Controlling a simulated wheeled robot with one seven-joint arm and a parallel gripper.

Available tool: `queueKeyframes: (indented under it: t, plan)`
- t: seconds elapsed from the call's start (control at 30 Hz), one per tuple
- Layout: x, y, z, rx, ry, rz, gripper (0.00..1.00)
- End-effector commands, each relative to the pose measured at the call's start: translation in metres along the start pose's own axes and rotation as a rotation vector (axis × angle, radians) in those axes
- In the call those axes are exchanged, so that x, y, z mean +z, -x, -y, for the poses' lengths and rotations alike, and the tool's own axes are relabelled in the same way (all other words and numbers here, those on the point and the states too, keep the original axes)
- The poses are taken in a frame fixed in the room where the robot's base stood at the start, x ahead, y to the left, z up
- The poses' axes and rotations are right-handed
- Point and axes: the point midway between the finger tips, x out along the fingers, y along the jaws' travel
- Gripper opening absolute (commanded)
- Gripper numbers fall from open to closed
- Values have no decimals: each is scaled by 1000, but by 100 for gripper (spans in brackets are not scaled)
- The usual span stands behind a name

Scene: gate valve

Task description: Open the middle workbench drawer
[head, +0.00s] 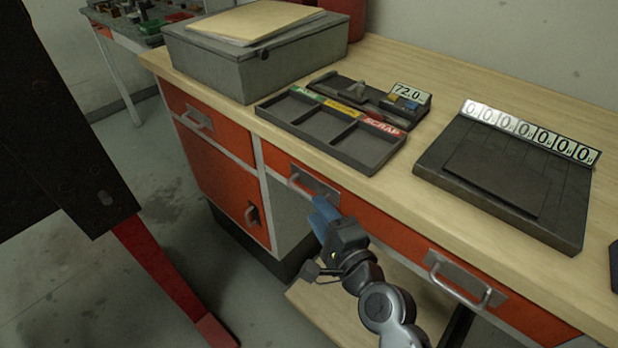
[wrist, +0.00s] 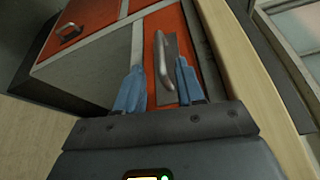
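The middle drawer (head: 350,206) has an orange front below the wooden worktop and looks closed. Its grey bar handle (head: 306,183) is on a metal plate. My gripper (head: 322,208), with blue fingers, is just in front of and below this handle. In the wrist view the two fingers (wrist: 160,68) are apart and nothing is gripped. The handle (wrist: 162,62) shows between the fingertips, lined up lengthwise with them on the orange front (wrist: 199,50). I cannot tell whether the fingertips are touching it or short of it.
Another orange drawer with a handle (head: 196,117) is at the left, above an orange cabinet door (head: 222,180). A right drawer handle (head: 462,282) is nearby. A sorting tray (head: 345,148), grey box (head: 240,60) and dark plate (head: 500,175) sit on the worktop (head: 410,185). A lower shelf (head: 325,312) lies beneath.

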Motion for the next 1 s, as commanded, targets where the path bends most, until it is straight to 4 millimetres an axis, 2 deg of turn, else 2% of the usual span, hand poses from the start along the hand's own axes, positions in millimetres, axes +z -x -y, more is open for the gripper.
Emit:
queueKeyframes:
  t: [0.3,0.5,0.9,1.0]
  plan:
    - [0,-44,1,-2,2,0,38]
    - [0,-67,0,-1,4,-1,38]
    - [0,-74,0,-1,4,-1,38]
    - [0,-74,0,-1,4,-2,29]
